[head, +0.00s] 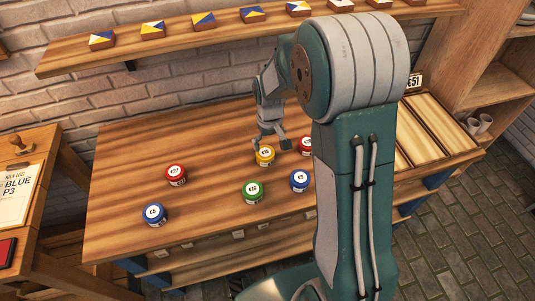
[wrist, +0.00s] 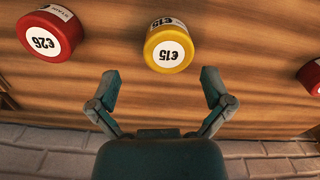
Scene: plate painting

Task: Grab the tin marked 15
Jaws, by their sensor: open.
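A yellow tin with a white top label marked 15 (wrist: 168,47) stands on the wooden table in the wrist view, its label upside down. In the head view the yellow tin (head: 265,157) is near the middle of the table, just below my gripper (head: 270,140). In the wrist view my gripper (wrist: 161,88) is open, its two fingers spread and empty. The tin lies just beyond the fingertips, roughly centred between them, apart from both.
In the wrist view a red tin marked 26 (wrist: 50,33) is left and another red tin (wrist: 312,77) is at the right edge. Green (head: 253,192), blue (head: 299,180), red (head: 175,174) and blue (head: 154,214) tins stand around. A shelf (head: 220,38) runs behind.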

